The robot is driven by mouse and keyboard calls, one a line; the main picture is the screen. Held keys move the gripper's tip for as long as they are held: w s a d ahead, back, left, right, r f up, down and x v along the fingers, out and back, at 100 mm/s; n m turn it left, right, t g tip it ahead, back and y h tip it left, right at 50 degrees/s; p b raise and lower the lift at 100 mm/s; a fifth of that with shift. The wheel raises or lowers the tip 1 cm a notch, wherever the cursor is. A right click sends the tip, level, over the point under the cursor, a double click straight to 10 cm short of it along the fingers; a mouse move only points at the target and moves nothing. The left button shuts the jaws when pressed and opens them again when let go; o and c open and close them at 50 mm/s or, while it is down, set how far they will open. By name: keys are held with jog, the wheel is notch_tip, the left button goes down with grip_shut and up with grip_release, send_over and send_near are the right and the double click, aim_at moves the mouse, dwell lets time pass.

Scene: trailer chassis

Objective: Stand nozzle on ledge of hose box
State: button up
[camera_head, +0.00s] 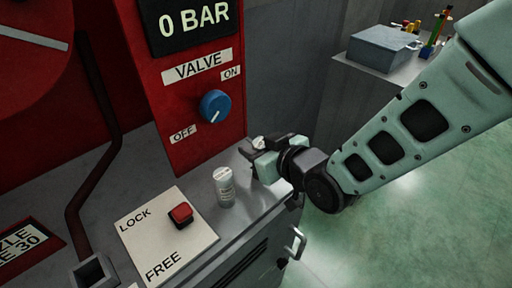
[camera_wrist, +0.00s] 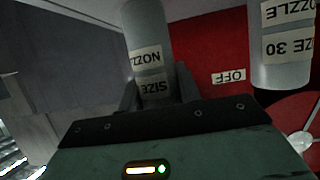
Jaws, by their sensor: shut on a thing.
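The hose box is red (camera_head: 190,130), with a grey ledge (camera_head: 170,165) along its front. My gripper (camera_head: 256,155) is over the right end of the ledge, near the box's right edge. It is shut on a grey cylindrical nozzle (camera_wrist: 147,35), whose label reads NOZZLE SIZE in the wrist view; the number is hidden. Only a pale bit of this nozzle shows in the head view (camera_head: 259,142). I cannot tell whether it touches the ledge. Another nozzle (camera_head: 224,187) stands upright on the ledge, left of my gripper; the wrist view shows a nozzle labelled size 30 (camera_wrist: 287,60).
A white LOCK/FREE panel with a red button (camera_head: 181,214) lies on the ledge. A blue valve knob (camera_head: 215,106) points toward OFF below a 0 BAR display (camera_head: 195,20). A square socket (camera_head: 93,271) is at lower left. A grey toolbox (camera_head: 383,48) sits on a bench behind.

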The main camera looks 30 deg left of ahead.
jog(key=shift+f, duration=0.5)
jog(key=shift+f, duration=0.1)
jog(key=o, duration=1.1)
jog(key=b+v, duration=0.2)
jog(key=v, duration=1)
jog(key=shift+b, duration=0.4)
